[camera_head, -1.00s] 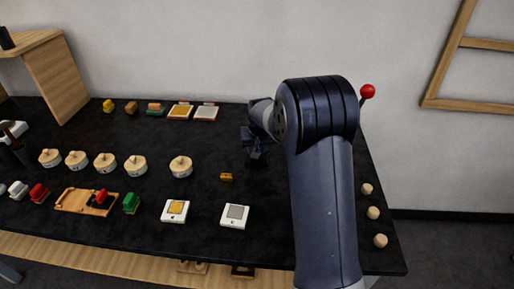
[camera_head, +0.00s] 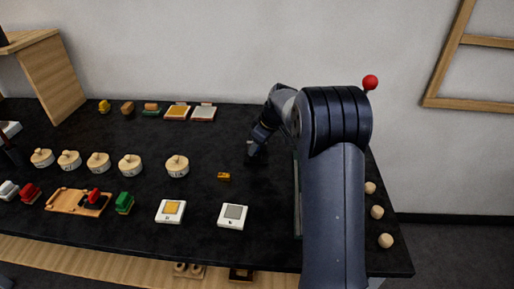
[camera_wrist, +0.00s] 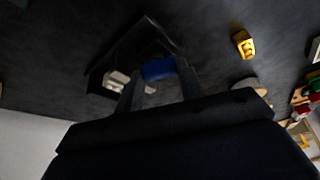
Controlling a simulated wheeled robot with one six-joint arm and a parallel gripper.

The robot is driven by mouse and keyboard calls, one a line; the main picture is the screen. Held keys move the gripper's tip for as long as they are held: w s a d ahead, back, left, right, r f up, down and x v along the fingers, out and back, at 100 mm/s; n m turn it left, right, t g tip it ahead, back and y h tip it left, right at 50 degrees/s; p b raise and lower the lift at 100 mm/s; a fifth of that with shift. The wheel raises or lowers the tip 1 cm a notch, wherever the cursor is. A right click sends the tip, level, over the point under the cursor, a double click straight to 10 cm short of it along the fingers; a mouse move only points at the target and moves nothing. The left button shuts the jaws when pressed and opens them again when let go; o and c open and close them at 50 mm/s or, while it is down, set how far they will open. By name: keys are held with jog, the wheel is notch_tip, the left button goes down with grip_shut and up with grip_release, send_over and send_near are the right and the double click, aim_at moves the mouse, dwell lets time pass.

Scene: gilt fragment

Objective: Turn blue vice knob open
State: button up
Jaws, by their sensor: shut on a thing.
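The blue vice knob (camera_wrist: 158,70) shows between the fingertips of my gripper (camera_wrist: 156,88) in the wrist view. My gripper is shut on it. The dark vice body (camera_wrist: 118,50) surrounds the knob, with a pale metal part (camera_wrist: 115,80) beside it. In the head view my gripper (camera_head: 255,148) reaches down to the back middle of the black table. The vice is small and dark there, and the knob is hidden.
A small orange-yellow block (camera_head: 224,176) lies near the vice on the black table (camera_head: 200,250). Round wooden pieces (camera_head: 177,166) stand in a row to the left. White square pads (camera_head: 232,215) lie in front. Wooden balls (camera_head: 377,212) lie along the right edge.

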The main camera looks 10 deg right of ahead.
jog(key=shift+n, duration=0.9)
jog(key=shift+g, duration=0.3)
jog(key=o, duration=1)
